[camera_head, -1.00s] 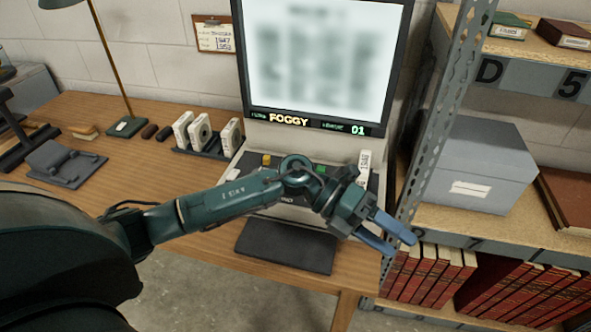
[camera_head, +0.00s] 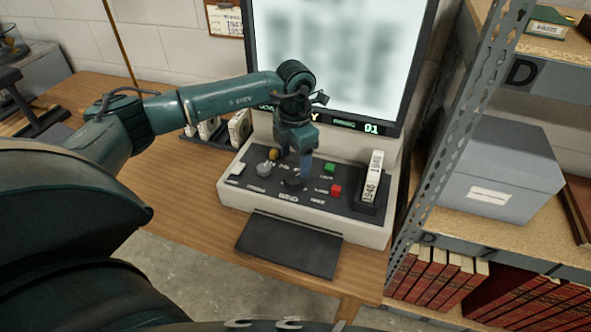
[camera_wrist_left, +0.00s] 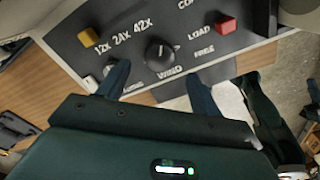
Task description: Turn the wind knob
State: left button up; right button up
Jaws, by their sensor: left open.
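The wind knob (camera_head: 292,184) is a round black knob on the dark sloping panel of the reader console (camera_head: 230,195). In the left wrist view the wind knob (camera_wrist_left: 160,54) has a white pointer mark, with the WIND label beside it. My left gripper (camera_head: 297,170) points down over the panel, close to the knob. In the left wrist view my left gripper (camera_wrist_left: 159,80) is open, its two blue fingers apart on either side of the knob's near side. I see no finger pressing on the knob. My right gripper is not in view.
On the panel are a yellow button (camera_wrist_left: 98,31), a red button (camera_head: 335,190), a green button (camera_head: 330,167) and a grey knob (camera_head: 264,168). A white reel box (camera_head: 374,178) stands at the right. A metal shelf post (camera_head: 450,130) rises beyond the console.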

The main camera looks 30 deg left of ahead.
aim_at(295, 177)
pick_arm(q)
jog(key=shift+f, duration=2.75)
jog(key=shift+c, duration=0.5)
jog(key=c, duration=0.9)
